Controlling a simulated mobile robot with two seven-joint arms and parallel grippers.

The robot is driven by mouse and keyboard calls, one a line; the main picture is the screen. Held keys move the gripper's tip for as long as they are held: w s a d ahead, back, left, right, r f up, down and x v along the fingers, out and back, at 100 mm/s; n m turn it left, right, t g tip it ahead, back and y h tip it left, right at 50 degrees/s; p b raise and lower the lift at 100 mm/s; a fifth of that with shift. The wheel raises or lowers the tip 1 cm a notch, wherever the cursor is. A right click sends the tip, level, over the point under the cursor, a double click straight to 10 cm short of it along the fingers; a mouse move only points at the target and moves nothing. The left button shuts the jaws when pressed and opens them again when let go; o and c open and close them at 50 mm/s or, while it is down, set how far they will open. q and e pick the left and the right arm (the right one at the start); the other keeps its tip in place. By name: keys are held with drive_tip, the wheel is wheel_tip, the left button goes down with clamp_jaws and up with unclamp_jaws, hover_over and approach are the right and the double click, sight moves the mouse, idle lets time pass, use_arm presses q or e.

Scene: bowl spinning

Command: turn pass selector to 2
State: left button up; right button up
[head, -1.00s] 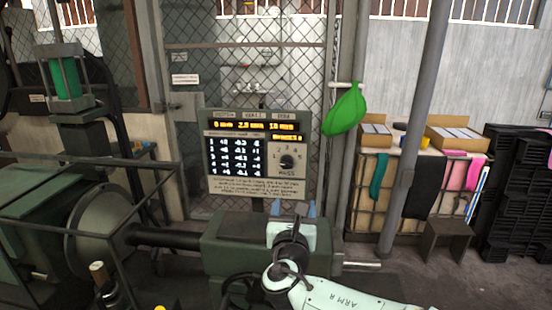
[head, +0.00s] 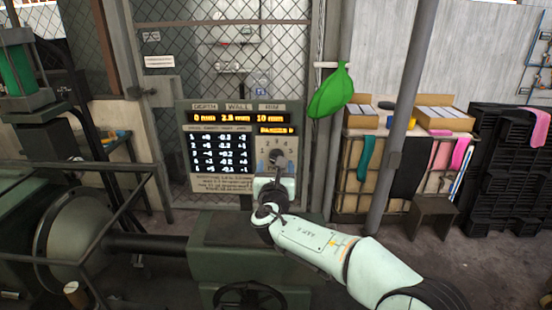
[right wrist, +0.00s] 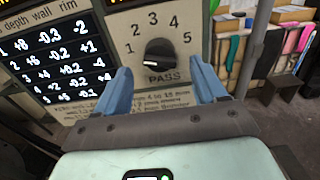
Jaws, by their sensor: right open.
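The pass selector is a dark round knob (right wrist: 160,53) on the grey control panel (head: 188,185). The numbers 1 to 5 arc around it, with PASS printed below; I cannot tell for sure which number it points to. In the head view the knob (head: 276,157) sits at the panel's lower right. My right gripper (head: 276,167) is open, its blue fingers pointing at the panel just below the knob. In the right wrist view the right gripper (right wrist: 160,75) has one finger to each side of the knob, with nothing between them. My left gripper is not in view.
The panel has a lit orange readout (head: 240,118) and a table of numbers (head: 218,153). A green machine (head: 230,250) stands below it. A green bag (head: 330,92) hangs on a post at the right. A grey pole (head: 400,120) stands further right.

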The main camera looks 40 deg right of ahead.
drive_tip(key=x, duration=0.3)
drive_tip(key=shift+w+d+p, duration=0.2)
drive_tip(key=shift+d+p, duration=0.05)
drive_tip(key=shift+p, duration=0.15)
drive_tip(key=c, duration=1.1)
drive_tip(key=shift+o, duration=0.2)
drive_tip(key=shift+m+b, duration=3.6)
drive_tip(key=shift+b, duration=0.3)
drive_tip(key=shift+r, duration=0.1)
